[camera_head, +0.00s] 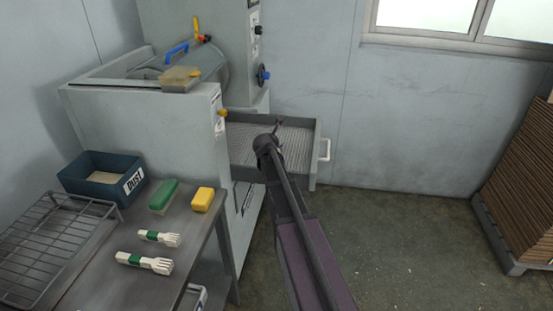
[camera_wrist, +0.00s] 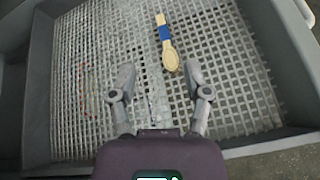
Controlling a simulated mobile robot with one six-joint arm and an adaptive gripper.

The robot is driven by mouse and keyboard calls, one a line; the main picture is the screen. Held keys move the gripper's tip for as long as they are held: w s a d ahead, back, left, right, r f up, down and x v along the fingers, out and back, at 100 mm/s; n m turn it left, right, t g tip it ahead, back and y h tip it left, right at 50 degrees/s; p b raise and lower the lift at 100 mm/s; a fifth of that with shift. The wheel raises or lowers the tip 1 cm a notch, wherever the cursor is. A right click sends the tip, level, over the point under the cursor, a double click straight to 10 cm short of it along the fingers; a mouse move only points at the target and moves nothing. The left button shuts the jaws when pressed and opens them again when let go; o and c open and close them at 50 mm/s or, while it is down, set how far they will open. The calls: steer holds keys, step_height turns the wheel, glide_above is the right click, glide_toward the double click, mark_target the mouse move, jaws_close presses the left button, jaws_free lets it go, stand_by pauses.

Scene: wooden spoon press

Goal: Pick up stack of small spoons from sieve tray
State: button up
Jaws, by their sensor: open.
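The sieve tray (camera_head: 238,152) sticks out from the machine in the head view, with a mesh floor and a white handle at its right end. In the wrist view the tray's mesh (camera_wrist: 105,45) fills most of the picture. The stack of small spoons (camera_wrist: 167,46) lies on the mesh, pale wood with a blue band around it, its bowl end toward my gripper. My gripper (camera_wrist: 158,80) is open and empty over the tray, with the spoons beyond its fingertips. In the head view my arm and gripper (camera_head: 277,130) hide part of the tray, and I cannot make out the spoons there.
The tray's raised walls (camera_wrist: 38,90) surround the mesh. A stacked pallet (camera_head: 520,190) stands at right.

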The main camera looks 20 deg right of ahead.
steer(key=shift+w+d+n+t+b, duration=0.35)
steer(key=shift+w+d+n, duration=0.15)
steer(key=shift+w+n, duration=0.35)
steer(key=shift+w+d+n+t+b, duration=0.2)
steer(key=shift+w+d+n+t, duration=0.2)
steer(key=shift+w+n, duration=0.45)
steer(key=shift+s+f, duration=0.15)
steer(key=shift+f, duration=0.05)
steer(key=b, duration=0.8)
glide_toward(279, 149)
steer(key=x, duration=0.2)
steer(key=shift+w+f, duration=0.2)
steer(key=shift+w, duration=0.2)
steer(key=shift+w+d+f+b, duration=0.15)
steer(key=shift+w+f+b, duration=0.05)
steer(key=shift+f+b, duration=0.1)
steer(key=shift+x, duration=0.9)
steer(key=shift+w+d+r, duration=0.15)
steer(key=shift+b+x, duration=1.2)
steer(key=shift+x, duration=1.2)
